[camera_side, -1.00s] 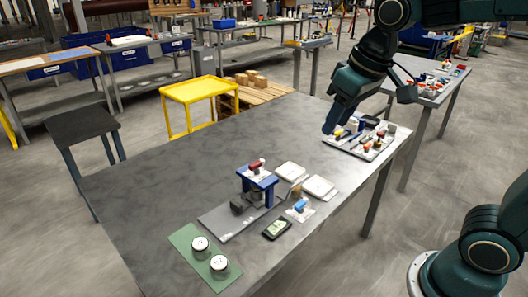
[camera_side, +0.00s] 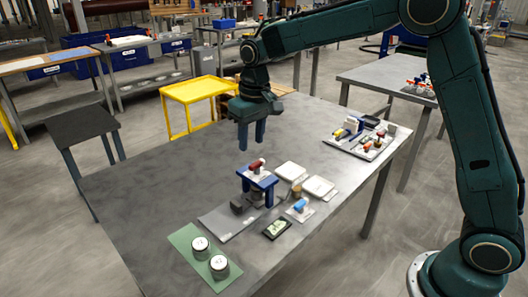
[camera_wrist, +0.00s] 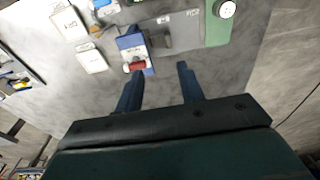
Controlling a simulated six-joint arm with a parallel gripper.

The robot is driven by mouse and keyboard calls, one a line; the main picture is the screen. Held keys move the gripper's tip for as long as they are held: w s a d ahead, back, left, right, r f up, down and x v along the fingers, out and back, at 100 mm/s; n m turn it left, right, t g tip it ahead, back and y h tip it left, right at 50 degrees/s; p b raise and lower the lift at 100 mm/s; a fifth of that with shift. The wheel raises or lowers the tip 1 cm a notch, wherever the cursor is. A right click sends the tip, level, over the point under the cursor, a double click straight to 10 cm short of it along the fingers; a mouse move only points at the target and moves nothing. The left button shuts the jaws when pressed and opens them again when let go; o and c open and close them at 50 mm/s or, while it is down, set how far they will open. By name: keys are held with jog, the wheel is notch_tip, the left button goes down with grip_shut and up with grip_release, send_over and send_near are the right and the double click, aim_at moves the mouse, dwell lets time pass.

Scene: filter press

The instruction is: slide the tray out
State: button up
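The blue press (camera_side: 258,184) stands on the table with a red-handled part on its top; it also shows in the wrist view (camera_wrist: 134,50). A flat grey plate, which looks like the tray (camera_side: 222,222), reaches out from under the press. A dark block (camera_side: 237,205) sits on it beside the press; plate (camera_wrist: 188,27) and block (camera_wrist: 161,40) also show in the wrist view. My gripper (camera_side: 251,147) is open and empty, pointing down above the table behind the press, apart from it. In the wrist view its fingers (camera_wrist: 158,78) are spread just short of the press.
A green mat (camera_side: 184,237) with two round jars lies left of the plate. White square pads (camera_side: 320,187), a dark device (camera_side: 277,229) and a blue-handled item (camera_side: 299,207) lie right of the press. A board of small parts (camera_side: 345,149) is farther right. The table's left half is clear.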

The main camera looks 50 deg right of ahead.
jog(key=g, duration=0.1)
send_over(236, 203)
notch_tip(236, 203, down, 9)
jog(key=shift+f, duration=6.8)
jog(key=shift+c, duration=0.5)
grip_shut()
